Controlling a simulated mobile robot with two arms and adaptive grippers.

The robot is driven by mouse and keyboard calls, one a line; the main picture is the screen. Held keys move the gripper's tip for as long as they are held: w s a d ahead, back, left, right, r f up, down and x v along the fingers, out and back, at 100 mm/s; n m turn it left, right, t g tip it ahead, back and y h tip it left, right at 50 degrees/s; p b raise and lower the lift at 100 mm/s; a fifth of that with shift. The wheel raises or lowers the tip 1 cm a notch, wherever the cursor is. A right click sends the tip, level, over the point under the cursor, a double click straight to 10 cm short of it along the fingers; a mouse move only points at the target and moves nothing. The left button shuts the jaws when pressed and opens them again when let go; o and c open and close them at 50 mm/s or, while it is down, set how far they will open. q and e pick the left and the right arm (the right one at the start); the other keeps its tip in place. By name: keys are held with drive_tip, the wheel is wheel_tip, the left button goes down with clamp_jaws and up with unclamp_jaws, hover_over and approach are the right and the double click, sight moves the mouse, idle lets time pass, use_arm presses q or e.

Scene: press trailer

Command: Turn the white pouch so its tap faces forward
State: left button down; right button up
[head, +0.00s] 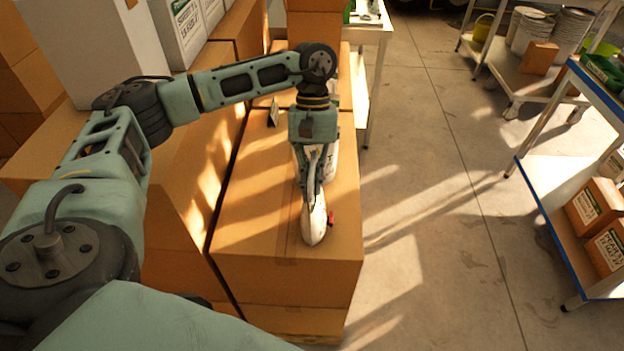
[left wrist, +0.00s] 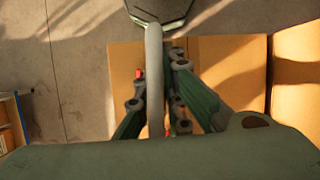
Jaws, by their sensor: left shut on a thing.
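The white pouch (head: 314,226) is upright over the top of a cardboard box, its lower edge at or close to the box top. Its small red tap (head: 331,217) points to the right in the head view. My left gripper (head: 313,192) comes down from above and is shut on the pouch. In the left wrist view the pouch (left wrist: 154,85) shows edge-on as a pale strip between the fingers of the left gripper (left wrist: 157,78). A bit of red, likely the tap (left wrist: 138,73), shows left of it. My right gripper is not in view.
The box (head: 260,215) under the pouch has free room on top in front. Another white thing (head: 333,150) stands partly hidden behind my gripper. More boxes stand left. A white table (head: 375,32) is behind; a blue-edged shelf (head: 545,215) stands right across open floor.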

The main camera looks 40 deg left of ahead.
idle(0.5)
use_arm(q)
drive_tip(key=c, duration=1.8)
unclamp_jaws()
drive_tip(key=shift+s, duration=0.1)
drive_tip(key=shift+f, duration=0.15)
drive_tip(key=v, duration=1.2)
drive_tip(key=shift+d, duration=0.1)
